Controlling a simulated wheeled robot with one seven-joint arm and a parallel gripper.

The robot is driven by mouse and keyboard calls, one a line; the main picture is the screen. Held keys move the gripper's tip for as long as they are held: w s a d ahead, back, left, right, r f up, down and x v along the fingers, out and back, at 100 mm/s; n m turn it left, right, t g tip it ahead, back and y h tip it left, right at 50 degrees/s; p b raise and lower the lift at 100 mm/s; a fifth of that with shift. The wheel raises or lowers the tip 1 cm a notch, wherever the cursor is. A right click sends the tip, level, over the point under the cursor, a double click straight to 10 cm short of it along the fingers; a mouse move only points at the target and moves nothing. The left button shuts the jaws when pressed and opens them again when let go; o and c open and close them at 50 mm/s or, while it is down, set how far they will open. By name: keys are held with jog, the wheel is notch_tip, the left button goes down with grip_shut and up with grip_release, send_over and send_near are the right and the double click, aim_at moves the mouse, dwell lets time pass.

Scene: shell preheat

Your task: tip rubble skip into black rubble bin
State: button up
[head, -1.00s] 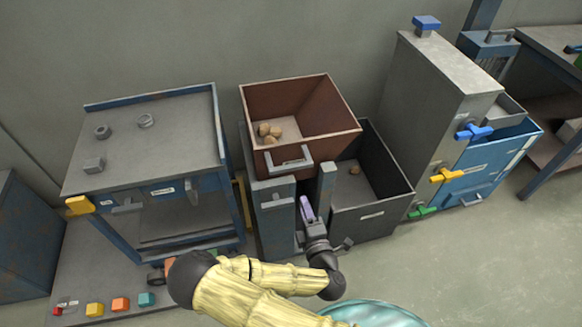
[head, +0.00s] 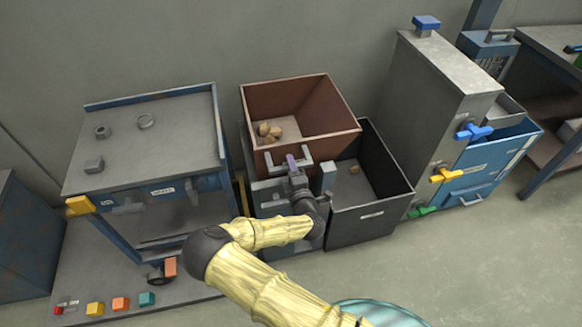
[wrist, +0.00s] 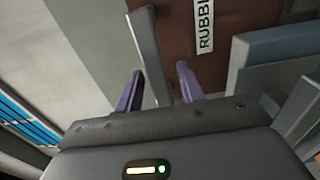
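The rubble skip (head: 318,143) is an open brown box, upright on a grey stand, with several tan lumps (head: 268,131) inside. Its grey handle (head: 270,167) is on the front wall. The black rubble bin (head: 372,222) stands at the right of the stand, lower, with one lump (head: 355,169) visible in it. My gripper (head: 293,163) is at the handle. In the wrist view my gripper (wrist: 159,84) has its purple fingers apart, with the grey handle bar (wrist: 148,52) between them. Gaps show beside the bar. The skip's label (wrist: 205,28) is partly cut off.
A grey bench (head: 150,130) with a blue frame stands on the left. A tall grey cabinet (head: 435,100) with coloured levers stands right of the black bin. Open floor (head: 480,260) lies at the front right.

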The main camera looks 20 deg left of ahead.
jog(key=shift+w, duration=0.1)
grip_shut()
jog(key=shift+a+r, duration=0.15)
